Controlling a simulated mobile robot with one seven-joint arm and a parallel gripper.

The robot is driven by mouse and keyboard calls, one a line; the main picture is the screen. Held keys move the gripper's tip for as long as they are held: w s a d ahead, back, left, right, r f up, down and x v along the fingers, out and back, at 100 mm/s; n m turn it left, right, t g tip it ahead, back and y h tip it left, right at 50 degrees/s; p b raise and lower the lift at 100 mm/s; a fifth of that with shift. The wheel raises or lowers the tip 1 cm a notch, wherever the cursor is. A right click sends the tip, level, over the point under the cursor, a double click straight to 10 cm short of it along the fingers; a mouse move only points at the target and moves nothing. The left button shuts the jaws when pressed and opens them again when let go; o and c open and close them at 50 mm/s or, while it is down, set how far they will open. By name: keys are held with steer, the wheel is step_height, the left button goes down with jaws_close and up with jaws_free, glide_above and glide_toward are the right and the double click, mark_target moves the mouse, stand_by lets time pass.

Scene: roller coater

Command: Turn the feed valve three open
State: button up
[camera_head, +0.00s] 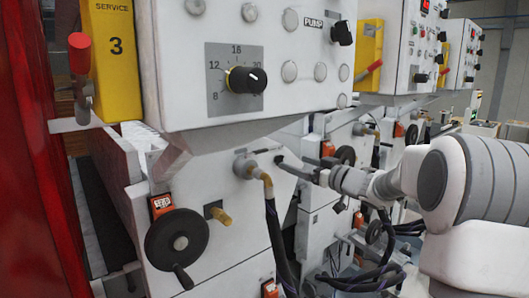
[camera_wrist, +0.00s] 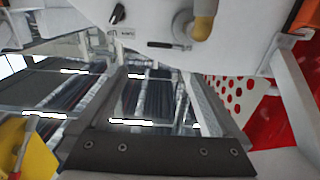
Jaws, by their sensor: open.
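No label reading feed valve three is legible. A grey pipe fitting with a brass elbow (camera_head: 266,180) and a dark hose sits on the white machine front. The elbow also shows at the top of the wrist view (camera_wrist: 205,22), beside a small black lever (camera_wrist: 118,13) with a small label under it. My gripper (camera_head: 292,168) reaches in from the right, close to the machine front and right of the elbow. Its jaws are open. Contact with the lever cannot be told. In the wrist view a dark screwed bar crosses the bottom.
A black handwheel (camera_head: 177,246) is at lower left. A yellow SERVICE 3 box (camera_head: 112,58) with a red-handled lever (camera_head: 79,55) stands above it. A control panel (camera_head: 225,55) with a black knob overhangs the fitting. Dark hoses (camera_head: 360,278) hang below my arm.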

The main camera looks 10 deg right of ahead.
mark_target(262, 151)
steer(key=p+x, duration=0.2)
steer(key=x, duration=1.2)
steer(key=shift+w+a, duration=0.1)
steer(key=shift+w, duration=0.15)
jaws_close()
